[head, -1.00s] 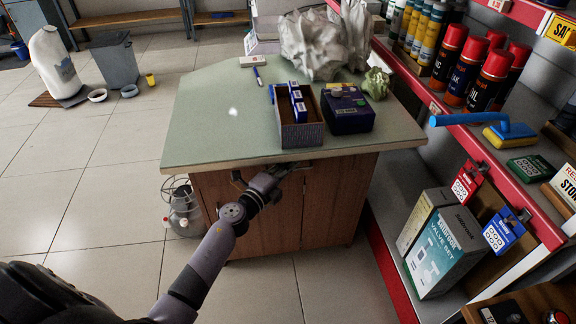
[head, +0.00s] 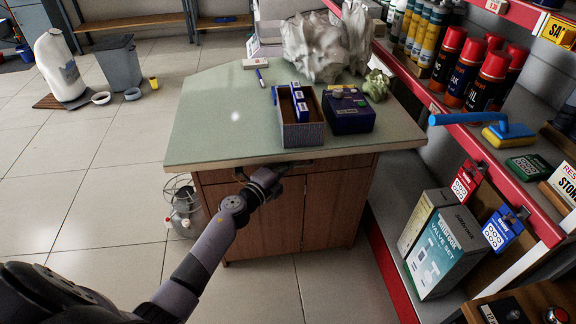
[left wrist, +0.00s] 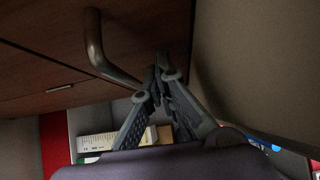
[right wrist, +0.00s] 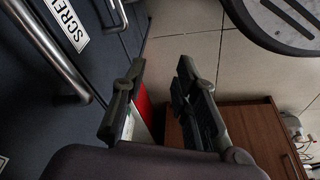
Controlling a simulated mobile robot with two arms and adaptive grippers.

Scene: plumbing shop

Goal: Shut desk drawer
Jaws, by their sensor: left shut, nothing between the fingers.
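The desk (head: 200,135) has a green top and a brown wooden front. Its drawer front (head: 330,163) is a narrow strip under the top, and I cannot tell whether it stands out from the desk. My left gripper (head: 285,168) is at this strip, under the top's front edge. In the left wrist view, the left gripper (left wrist: 162,66) is shut and empty, its tips beside the lower end of a curved metal handle (left wrist: 95,45) on a brown panel (left wrist: 40,40). Contact is unclear. My right gripper (right wrist: 160,72) is open and empty, seen only in the right wrist view.
A grey box (head: 302,136), a dark blue box (head: 347,112) and a crumpled white object (head: 318,50) are on the desk. A red-edged shelf (head: 470,143) stands close on the right. A wire-caged lamp (head: 183,210) stands by the desk's left side.

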